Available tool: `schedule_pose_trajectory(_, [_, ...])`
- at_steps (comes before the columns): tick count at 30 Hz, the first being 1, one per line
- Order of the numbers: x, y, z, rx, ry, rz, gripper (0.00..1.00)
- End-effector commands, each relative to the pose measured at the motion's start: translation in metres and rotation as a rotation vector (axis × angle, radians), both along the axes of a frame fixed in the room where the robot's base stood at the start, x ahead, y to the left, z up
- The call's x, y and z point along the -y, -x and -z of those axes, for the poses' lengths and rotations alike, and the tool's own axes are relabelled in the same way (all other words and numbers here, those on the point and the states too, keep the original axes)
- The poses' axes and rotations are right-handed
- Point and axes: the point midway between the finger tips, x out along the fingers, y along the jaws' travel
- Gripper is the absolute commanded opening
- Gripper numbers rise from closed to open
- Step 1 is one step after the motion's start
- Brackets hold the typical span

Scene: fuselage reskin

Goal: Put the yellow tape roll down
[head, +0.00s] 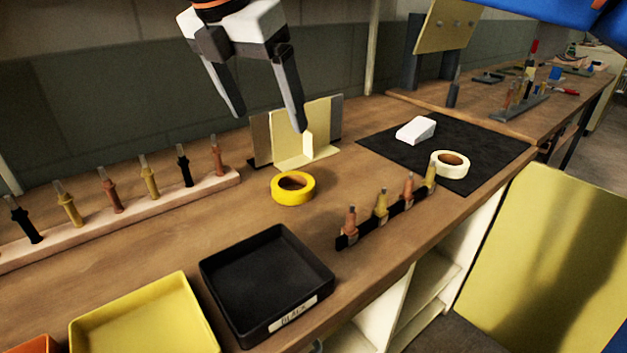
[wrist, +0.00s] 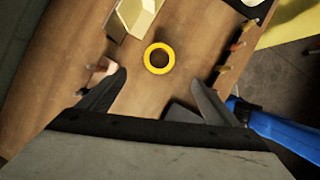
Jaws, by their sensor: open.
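The yellow tape roll (head: 276,188) lies flat on the wooden bench, behind the black tray and in front of a pale yellow bracket. It also shows in the wrist view (wrist: 148,62), ahead of the fingers and apart from them. My gripper (head: 267,121) is open and empty, above the bench and in front of the bracket in the head view. In the wrist view my gripper (wrist: 162,80) has its two fingers spread wide, with bare bench between them and the roll beyond.
A black tray (head: 207,270) and a yellow tray (head: 75,335) stand at the front. A rack (head: 130,201) of several fasteners runs along the left, and a shorter dark strip (head: 385,220) stands right of the roll. A black mat (head: 490,140) holds a cream tape roll (head: 436,166) and a white block (head: 415,129).

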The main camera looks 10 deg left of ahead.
Motion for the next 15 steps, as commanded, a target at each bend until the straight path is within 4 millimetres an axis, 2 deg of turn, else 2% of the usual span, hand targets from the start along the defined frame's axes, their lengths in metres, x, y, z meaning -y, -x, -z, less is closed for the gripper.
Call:
schedule_pose_trajectory(5, [-0.001, 0.000, 0.010, 0.000, 0.010, -0.024, 0.84])
schedule_pose_trajectory(15, [0.007, -0.022, 0.065, 0.000, 0.010, -0.021, 0.84])
